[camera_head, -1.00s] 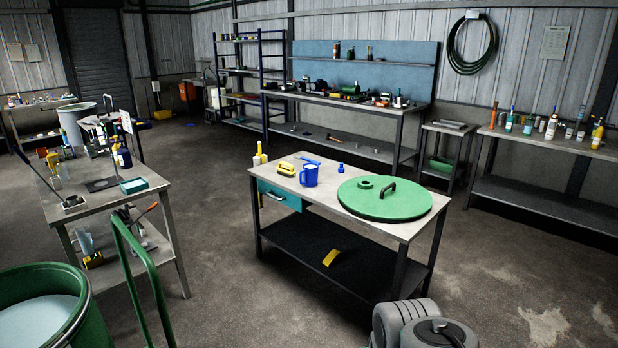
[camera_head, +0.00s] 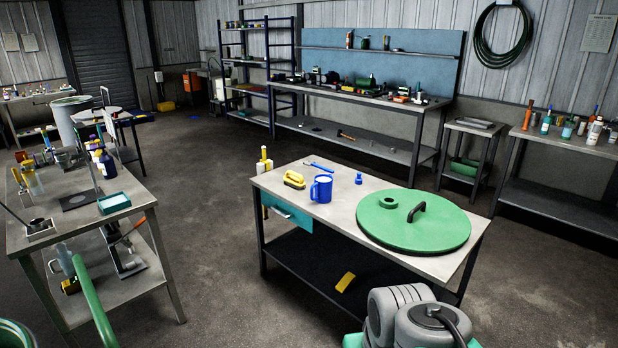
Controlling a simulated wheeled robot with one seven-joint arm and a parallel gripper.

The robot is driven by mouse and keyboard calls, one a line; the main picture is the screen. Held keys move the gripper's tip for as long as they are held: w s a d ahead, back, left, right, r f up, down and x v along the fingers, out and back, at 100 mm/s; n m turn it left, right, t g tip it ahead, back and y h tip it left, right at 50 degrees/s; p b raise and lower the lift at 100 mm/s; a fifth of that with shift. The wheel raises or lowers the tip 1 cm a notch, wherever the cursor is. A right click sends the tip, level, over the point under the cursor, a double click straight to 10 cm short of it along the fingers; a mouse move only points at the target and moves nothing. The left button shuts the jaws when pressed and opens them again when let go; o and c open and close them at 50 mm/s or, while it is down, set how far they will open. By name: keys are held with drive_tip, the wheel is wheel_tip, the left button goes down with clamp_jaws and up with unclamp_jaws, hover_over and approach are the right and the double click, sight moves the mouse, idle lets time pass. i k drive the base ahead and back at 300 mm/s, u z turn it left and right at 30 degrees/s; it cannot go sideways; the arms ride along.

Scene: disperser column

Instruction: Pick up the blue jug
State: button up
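My gripper is not in view.
A large green lid (camera_head: 413,228) with a black handle covers the table's right part. A teal drawer (camera_head: 287,214) hangs under its left end. A cluttered bench (camera_head: 128,203) stands at left. Open floor (camera_head: 215,240) lies between them.

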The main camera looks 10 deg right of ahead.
sight(323, 184)
drive_tip(key=u, duration=0.4)
drive_tip(key=i, duration=2.55)
drive_tip(key=u, duration=0.25)
